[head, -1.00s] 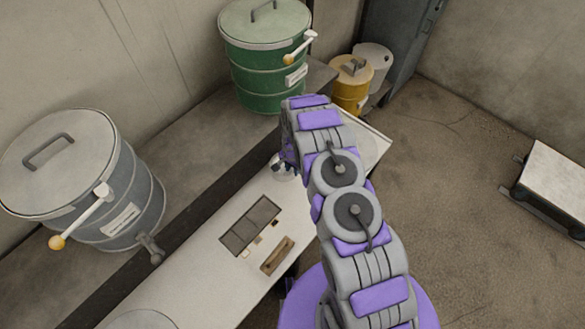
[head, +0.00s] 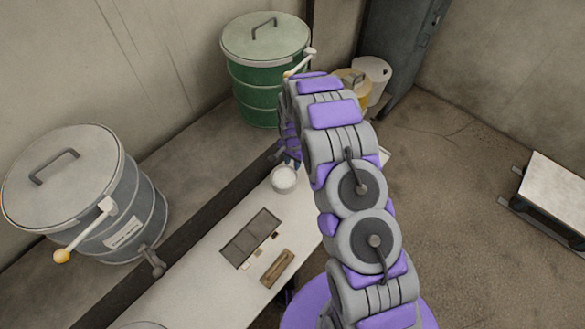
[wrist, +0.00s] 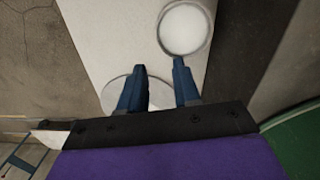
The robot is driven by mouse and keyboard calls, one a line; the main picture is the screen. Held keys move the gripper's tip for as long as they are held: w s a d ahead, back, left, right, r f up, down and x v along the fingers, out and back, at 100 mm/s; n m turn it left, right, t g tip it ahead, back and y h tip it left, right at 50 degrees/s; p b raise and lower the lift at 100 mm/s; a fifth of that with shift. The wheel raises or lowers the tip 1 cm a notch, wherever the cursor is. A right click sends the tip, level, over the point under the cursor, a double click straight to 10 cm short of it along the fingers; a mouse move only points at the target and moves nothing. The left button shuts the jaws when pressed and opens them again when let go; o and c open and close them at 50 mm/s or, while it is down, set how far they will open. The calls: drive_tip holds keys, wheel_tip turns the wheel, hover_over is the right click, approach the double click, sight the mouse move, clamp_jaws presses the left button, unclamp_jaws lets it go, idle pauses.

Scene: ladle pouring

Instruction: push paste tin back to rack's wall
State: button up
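A small round tin with a pale top (head: 284,179), apparently the paste tin, stands on the white bench (head: 190,275) near its dark back strip. It also shows in the wrist view (wrist: 184,28), just beyond my right finger. My gripper (wrist: 159,65) has its two blue fingers apart, with nothing between the tips. The right fingertip is very close to the tin's rim; I cannot tell if it touches. In the head view my gripper (head: 290,160) is just beyond the tin, partly hidden by my arm. I cannot make out a distinct rack wall.
A pale disc (wrist: 112,96) lies partly behind the fingers. A dark recessed panel (head: 251,238) and a brown block (head: 277,268) are on the bench. A grey drum (head: 125,215) and a green drum (head: 262,80) stand behind it.

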drive_tip(key=shift+r, duration=1.35)
drive_tip(key=shift+r, duration=0.1)
drive_tip(key=s+d+r+n, duration=0.15)
drive_tip(key=s+r, duration=0.25)
drive_tip(key=r, duration=0.4)
drive_tip(key=s+d+r+n, duration=0.1)
drive_tip(key=s+d+r, duration=0.1)
drive_tip(key=s+r, duration=0.4)
drive_tip(key=s+d+r+n, duration=0.1)
drive_tip(key=s+d+r, duration=0.15)
drive_tip(key=r, duration=0.65)
drive_tip(key=s+d+r+n, duration=0.1)
drive_tip(key=s+r, duration=0.2)
drive_tip(key=s, duration=0.7)
drive_tip(key=s+d+r+n+g+b, duration=0.1)
drive_tip(key=s+r, duration=0.2)
drive_tip(key=s, duration=0.6)
drive_tip(key=s+d+r+n, duration=0.2)
drive_tip(key=s+r, duration=0.2)
drive_tip(key=s, duration=0.6)
drive_tip(key=shift+s+g, duration=0.3)
drive_tip(key=shift+g, duration=0.1)
